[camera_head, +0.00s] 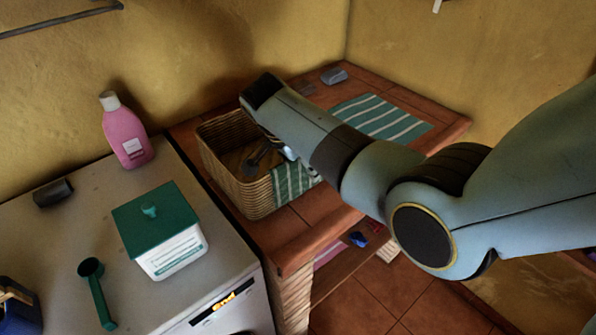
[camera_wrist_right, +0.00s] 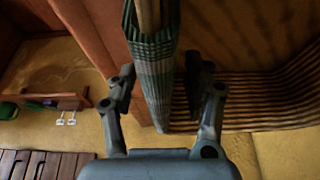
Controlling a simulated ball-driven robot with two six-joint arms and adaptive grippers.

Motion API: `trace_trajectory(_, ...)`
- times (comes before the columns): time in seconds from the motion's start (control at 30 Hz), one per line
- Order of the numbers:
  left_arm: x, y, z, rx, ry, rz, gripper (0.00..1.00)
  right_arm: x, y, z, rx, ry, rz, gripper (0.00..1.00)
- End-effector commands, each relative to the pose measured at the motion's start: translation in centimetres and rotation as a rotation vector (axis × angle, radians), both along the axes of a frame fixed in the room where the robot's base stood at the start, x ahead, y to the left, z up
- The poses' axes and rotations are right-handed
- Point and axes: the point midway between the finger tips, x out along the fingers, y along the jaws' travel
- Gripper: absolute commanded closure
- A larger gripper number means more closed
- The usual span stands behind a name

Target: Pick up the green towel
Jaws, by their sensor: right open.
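A green towel with white stripes (camera_head: 291,183) hangs over the right rim of a wicker basket (camera_head: 252,195) on the brick counter. In the right wrist view the towel (camera_wrist_right: 155,75) hangs between my right gripper's (camera_wrist_right: 162,82) two fingers, which are open on either side of it. In the head view my right gripper (camera_head: 272,153) is at the basket's rim, partly hidden by my own arm. Another green striped cloth (camera_head: 375,118) lies flat on the counter behind my arm. My left gripper is not in view.
Left of the basket is a white appliance top (camera_head: 130,285) with a green-lidded box (camera_head: 160,228), a pink bottle (camera_head: 127,135), a green scoop (camera_head: 97,290) and a dark object (camera_head: 53,192). A grey object (camera_head: 334,76) sits at the counter's back.

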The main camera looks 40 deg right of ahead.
Motion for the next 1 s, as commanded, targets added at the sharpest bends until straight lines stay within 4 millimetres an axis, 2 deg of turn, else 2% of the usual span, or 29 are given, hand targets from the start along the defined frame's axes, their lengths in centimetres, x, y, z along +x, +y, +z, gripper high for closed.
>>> trace_trajectory(0.17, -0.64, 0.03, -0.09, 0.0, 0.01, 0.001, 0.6, -0.02, 0.01, -0.15, 0.0, 0.0, 0.0, 0.49)
trace_trajectory(0.67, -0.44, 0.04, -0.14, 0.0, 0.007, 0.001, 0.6, -0.01, 0.01, -0.49, 0.0, 0.0, 0.0, 0.49)
trace_trajectory(0.77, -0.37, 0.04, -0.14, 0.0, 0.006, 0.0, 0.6, -0.01, 0.02, -0.48, 0.0, 0.0, 0.0, 0.6)
trace_trajectory(1.0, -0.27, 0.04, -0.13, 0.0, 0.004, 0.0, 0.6, -0.01, 0.02, -0.48, 0.0, 0.0, 0.0, 0.91)
